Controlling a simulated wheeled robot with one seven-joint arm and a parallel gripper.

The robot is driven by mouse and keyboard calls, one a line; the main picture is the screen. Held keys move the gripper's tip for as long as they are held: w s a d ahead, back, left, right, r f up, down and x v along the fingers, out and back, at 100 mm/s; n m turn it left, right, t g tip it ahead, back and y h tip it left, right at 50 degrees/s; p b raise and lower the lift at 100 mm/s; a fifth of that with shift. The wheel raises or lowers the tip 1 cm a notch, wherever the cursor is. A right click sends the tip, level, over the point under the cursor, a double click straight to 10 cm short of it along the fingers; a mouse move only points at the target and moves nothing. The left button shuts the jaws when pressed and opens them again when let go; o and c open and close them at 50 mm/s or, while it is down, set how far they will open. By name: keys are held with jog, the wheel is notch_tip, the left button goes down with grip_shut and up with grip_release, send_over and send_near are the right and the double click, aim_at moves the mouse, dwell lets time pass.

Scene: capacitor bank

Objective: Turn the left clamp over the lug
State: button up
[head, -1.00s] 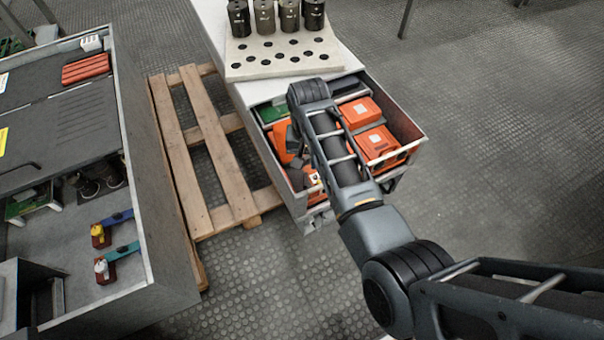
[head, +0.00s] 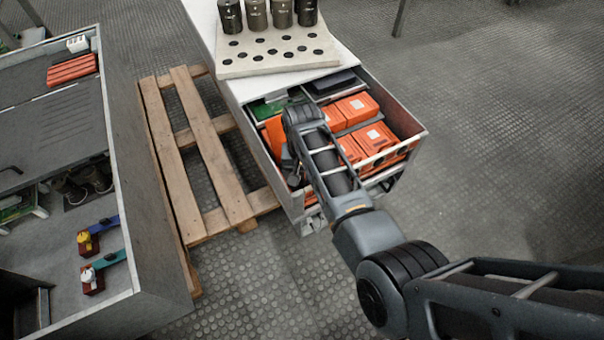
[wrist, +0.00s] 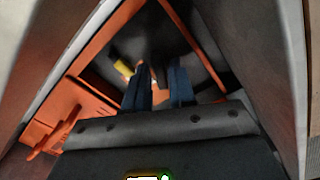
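Two clamps sit on the lower shelf of the left cabinet in the head view. One has a blue arm and a yellow knob on a red base (head: 88,241). The other has a teal arm and a pale knob on a red base (head: 92,279). I cannot tell which is the left clamp, and no lug can be made out. My gripper is far from both, down in the open drawer (head: 408,147) of the white cabinet. In the wrist view its two blue fingers (wrist: 161,75) stand apart. A dim orange-brown shape shows between or beyond them; no clear hold is visible.
Orange boxes (head: 377,138) fill the drawer's right part. Its walls close in around my gripper. A board with holes (head: 280,57) and several dark cylinders stands on the white top. A wooden pallet (head: 190,150) lies between the cabinets. The floor at right is clear.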

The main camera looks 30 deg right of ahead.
grip_shut()
jog(key=shift+r+m+p, duration=0.15)
jog(key=shift+m+p, duration=0.15)
jog(key=shift+p, duration=0.05)
jog(key=shift+r+m+p, duration=0.1)
jog(key=shift+m+p, duration=0.7)
jog(key=shift+m, duration=0.2)
jog(key=m+p, duration=0.1)
jog(key=m, duration=0.1)
jog(key=shift+m+p, duration=0.3)
jog(key=shift+p, duration=0.05)
jog(key=m+p, duration=0.1)
jog(key=m, duration=0.2)
jog(key=shift+f+m+p, duration=0.2)
jog(key=shift+m+p, duration=0.5)
jog(key=shift+m, duration=1.2)
